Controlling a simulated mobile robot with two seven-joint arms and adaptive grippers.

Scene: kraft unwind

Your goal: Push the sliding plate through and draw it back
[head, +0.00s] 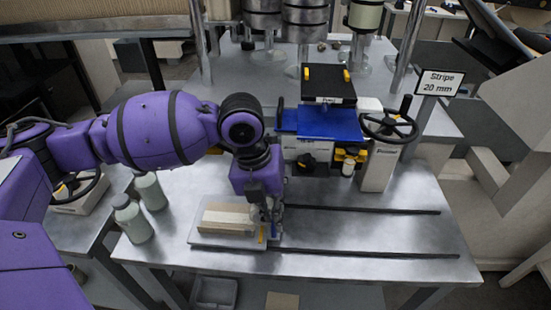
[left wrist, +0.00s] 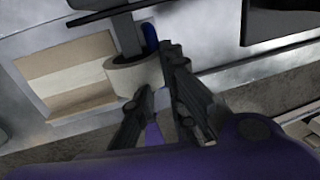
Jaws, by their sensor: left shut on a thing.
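The sliding plate (head: 198,240) is a flat grey plate carrying a pale board with light and tan bands (head: 228,217). It lies at the left end of two dark rails on the metal table. My left gripper (head: 268,217) is down at the plate's right end. In the left wrist view the fingers (left wrist: 161,75) are closed on a pale round grip (left wrist: 130,75) beside the plate (left wrist: 78,124). A blue piece (left wrist: 150,38) shows just beyond it. The exact contact is partly hidden by the fingers. My right gripper is in neither view.
The dark rails (head: 365,211) run right across clear table. Behind them stands a machine with a blue bed (head: 330,122), a black-and-yellow top (head: 328,85) and a handwheel (head: 388,127). A sign (head: 438,82) reads "Stripe 20 mm". Grey bottles (head: 132,220) stand left of the plate.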

